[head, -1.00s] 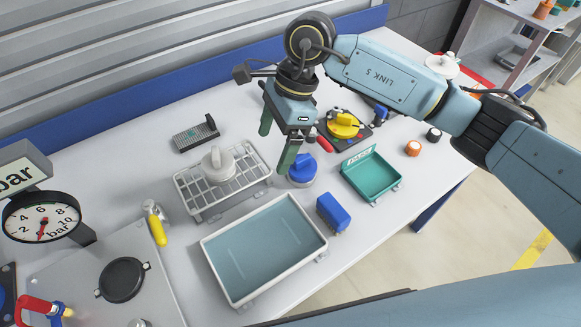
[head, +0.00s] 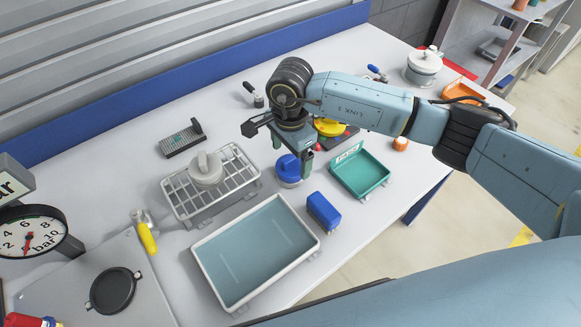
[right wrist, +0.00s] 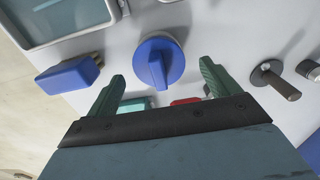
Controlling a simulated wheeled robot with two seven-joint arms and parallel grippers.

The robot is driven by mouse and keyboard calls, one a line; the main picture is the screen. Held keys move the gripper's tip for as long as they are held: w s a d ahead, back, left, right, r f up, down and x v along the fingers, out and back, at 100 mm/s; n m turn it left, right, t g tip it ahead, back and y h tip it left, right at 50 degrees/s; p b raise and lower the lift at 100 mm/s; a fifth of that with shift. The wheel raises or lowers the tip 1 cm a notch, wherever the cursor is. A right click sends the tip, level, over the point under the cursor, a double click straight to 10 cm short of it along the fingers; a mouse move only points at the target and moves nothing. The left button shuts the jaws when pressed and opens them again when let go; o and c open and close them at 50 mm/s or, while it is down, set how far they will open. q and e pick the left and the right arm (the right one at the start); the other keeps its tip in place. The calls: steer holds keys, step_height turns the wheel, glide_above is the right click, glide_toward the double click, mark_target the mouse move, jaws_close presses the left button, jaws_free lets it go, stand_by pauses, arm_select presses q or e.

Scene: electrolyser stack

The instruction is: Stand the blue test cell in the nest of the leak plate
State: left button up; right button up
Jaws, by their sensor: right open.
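The blue test cell (head: 289,172) stands upright on the bench, a round body with a raised grip bar on top. My right gripper (head: 292,152) is open and empty, pointing down just behind and above it. In the right wrist view, the blue test cell (right wrist: 158,62) shows ahead of and between the two green fingers (right wrist: 163,80), and I see no contact. The leak plate (head: 75,270) is the grey plate at the lower left, with a dark round nest (head: 114,291) on it. My left gripper is out of view.
A white cell (head: 206,170) sits on a wire rack (head: 178,198). A water tray (head: 208,275), blue block (head: 323,211) and green tray (head: 372,187) stand in front. A yellow-handled tool (head: 147,238) and a pressure gauge (head: 30,235) are near the plate. A yellow cell (head: 328,127) is partly hidden behind my arm.

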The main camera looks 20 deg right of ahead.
mark_target(290, 158)
step_height(290, 158, down, 4)
steer(key=shift+r, duration=0.25)
steer(key=shift+r, duration=0.1)
steer(key=c, duration=1.3)
